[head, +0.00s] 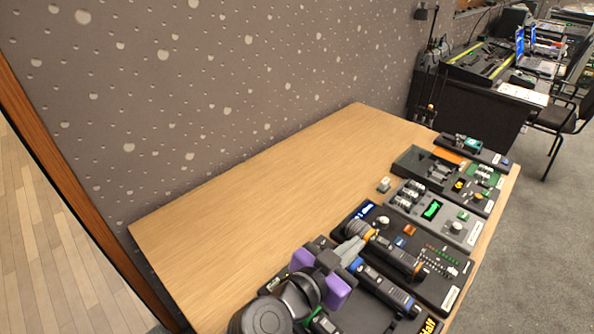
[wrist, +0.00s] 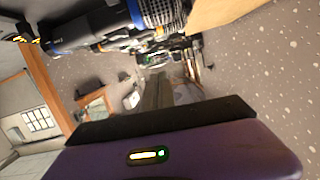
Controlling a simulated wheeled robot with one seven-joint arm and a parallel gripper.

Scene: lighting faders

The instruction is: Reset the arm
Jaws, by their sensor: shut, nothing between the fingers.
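My gripper (head: 352,248), with its purple body and grey fingers, is over the near end of the table (head: 250,200). Its fingers are together and hold nothing. In the head view the fingertips overlap the head of an orange-banded microphone (head: 397,256); I cannot tell whether they touch it. A blue-banded microphone (head: 388,291) lies just to the right of my gripper. In the wrist view the purple body fills the bottom and the fingers (wrist: 160,92) point away from it. A microphone with a mesh head (wrist: 158,12) shows close by at the top.
Several dark panels stand along the table's right side, among them a grey one with a green display (head: 432,209) and an open tray (head: 425,165). A small beige block (head: 384,185) lies beside them. The table's left and far middle are bare. A speckled wall (head: 200,90) runs behind.

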